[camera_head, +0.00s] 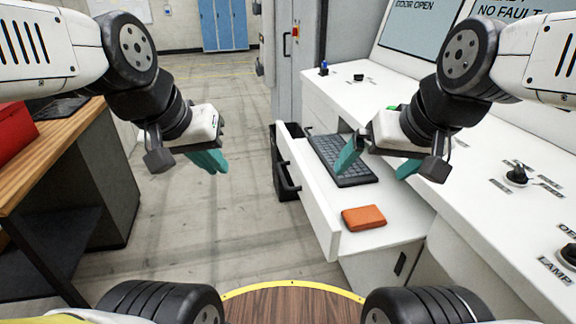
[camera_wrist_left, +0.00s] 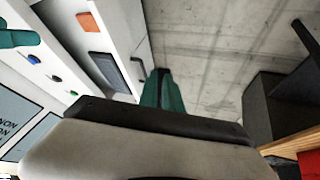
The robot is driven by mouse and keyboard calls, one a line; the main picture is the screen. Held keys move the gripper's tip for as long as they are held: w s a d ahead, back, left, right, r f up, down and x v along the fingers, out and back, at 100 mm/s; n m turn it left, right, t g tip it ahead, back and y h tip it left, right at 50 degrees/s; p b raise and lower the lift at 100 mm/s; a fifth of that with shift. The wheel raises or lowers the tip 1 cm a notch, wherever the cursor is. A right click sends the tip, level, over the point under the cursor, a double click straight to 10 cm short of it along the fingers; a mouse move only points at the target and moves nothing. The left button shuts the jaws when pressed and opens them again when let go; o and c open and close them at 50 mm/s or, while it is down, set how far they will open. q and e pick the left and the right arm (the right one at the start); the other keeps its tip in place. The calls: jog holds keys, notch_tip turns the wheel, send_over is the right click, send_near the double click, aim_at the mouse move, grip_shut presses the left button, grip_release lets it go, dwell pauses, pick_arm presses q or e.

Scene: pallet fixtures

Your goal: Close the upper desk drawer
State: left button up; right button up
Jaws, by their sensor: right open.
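The white upper desk drawer (camera_head: 308,190) is pulled out from the desk in the head view, its front panel facing left. It holds a dark keyboard (camera_head: 338,158) and an orange flat item (camera_head: 363,217). My left gripper (camera_head: 212,160) is left of the drawer front, over the floor and apart from it; its teal fingers lie together with nothing between them. The left wrist view also shows the open drawer (camera_wrist_left: 125,38) beside these fingers (camera_wrist_left: 162,92). My right gripper (camera_head: 378,165) has its fingers spread, at the drawer and above its contents; contact is unclear.
The white desk (camera_head: 470,185) with switches and screens runs along the right. Dark bins (camera_head: 285,165) stand behind the drawer front. A wooden-topped bench (camera_head: 50,155) with a red box (camera_head: 15,140) is at left. The floor between is clear.

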pick_arm(q)
jog(key=w+f+n+g+h, duration=0.1)
jog(key=w+n, duration=0.2)
jog(key=w, duration=0.1)
jog(key=w+n+g+h, duration=0.1)
jog(key=w+n, duration=0.2)
jog(key=n, duration=0.1)
jog(key=w+f+n+g, duration=0.1)
jog(key=w+n, duration=0.2)
jog(key=w, duration=0.1)
jog(key=shift+w+d+f+h, duration=0.15)
jog(key=shift+w+f+h, duration=0.2)
jog(key=shift+h, duration=0.05)
grip_shut()
jog(key=w+a+f+n+g+h, duration=0.1)
jog(key=w+a+f+n+h, duration=0.15)
jog(key=w+f+n, duration=0.8)
jog(key=w+d+f, duration=0.5)
jog(key=d+f, duration=0.2)
jog(key=d, duration=0.2)
jog(key=shift+d+f+n, duration=0.2)
jog(key=shift+d+n, duration=0.1)
jog(key=shift+n, duration=0.15)
send_near(361, 170)
jog(key=x, duration=0.4)
jog(key=shift+w+f, duration=0.1)
jog(key=shift+f, duration=0.15)
jog(key=shift+d, duration=0.2)
